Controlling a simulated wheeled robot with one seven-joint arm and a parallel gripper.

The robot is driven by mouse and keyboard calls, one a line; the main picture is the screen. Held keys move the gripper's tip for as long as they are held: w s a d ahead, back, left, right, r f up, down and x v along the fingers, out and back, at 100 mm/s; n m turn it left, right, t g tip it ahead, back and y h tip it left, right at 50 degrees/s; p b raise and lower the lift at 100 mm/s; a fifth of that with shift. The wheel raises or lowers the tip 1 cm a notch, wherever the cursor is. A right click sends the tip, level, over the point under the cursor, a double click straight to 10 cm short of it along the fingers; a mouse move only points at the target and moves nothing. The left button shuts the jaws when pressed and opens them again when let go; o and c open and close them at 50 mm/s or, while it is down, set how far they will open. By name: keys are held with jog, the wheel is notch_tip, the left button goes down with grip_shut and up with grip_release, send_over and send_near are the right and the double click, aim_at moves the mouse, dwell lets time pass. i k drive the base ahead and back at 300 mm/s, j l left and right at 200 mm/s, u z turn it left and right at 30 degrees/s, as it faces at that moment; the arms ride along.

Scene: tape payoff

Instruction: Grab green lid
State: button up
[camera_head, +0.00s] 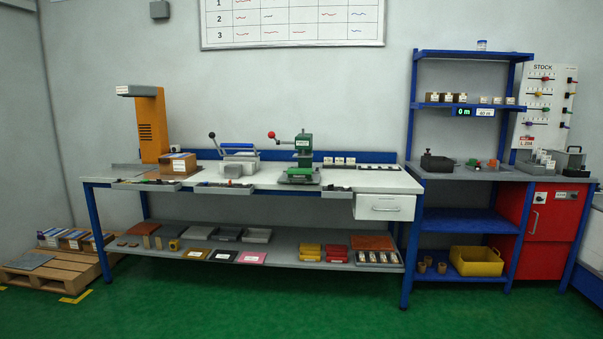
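No green lid can be made out for certain. A small green piece (492,164) lies on the grey worktop of the blue rack at the right, beside a small red piece (478,166). It is too small to tell whether it is a lid. A dark box (437,163) stands to its left on the same worktop. A green press (303,160) with a red-knobbed lever stands on the long white bench. My gripper is not in view.
The long white bench (335,182) has a drawer (385,207) at its right end and a loaded lower shelf. A red cabinet (545,225) stands at the right, a pallet (60,275) at the left. The green floor (290,305) in front is clear.

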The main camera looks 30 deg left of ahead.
aim_at(290, 171)
jog(key=u, duration=0.75)
jog(key=i+j+u, duration=0.2)
jog(key=i, duration=0.95)
jog(key=i+j+z, duration=0.25)
jog(key=i, duration=1.7)
jog(key=i+l+z, duration=0.25)
jog(key=i+z, duration=0.6)
jog(key=i, duration=0.15)
jog(key=i+j+z, duration=0.1)
jog(key=i+z, duration=0.3)
jog(key=i+j+z, duration=0.3)
jog(key=i+z, duration=0.15)
jog(key=i, duration=0.15)
jog(key=i+l+z, duration=0.15)
jog(key=i, duration=0.55)
jog(key=i+l+z, duration=0.15)
jog(key=i, duration=0.55)
jog(key=u, duration=3.95)
jog(key=i+u, duration=0.15)
jog(key=i, duration=0.2)
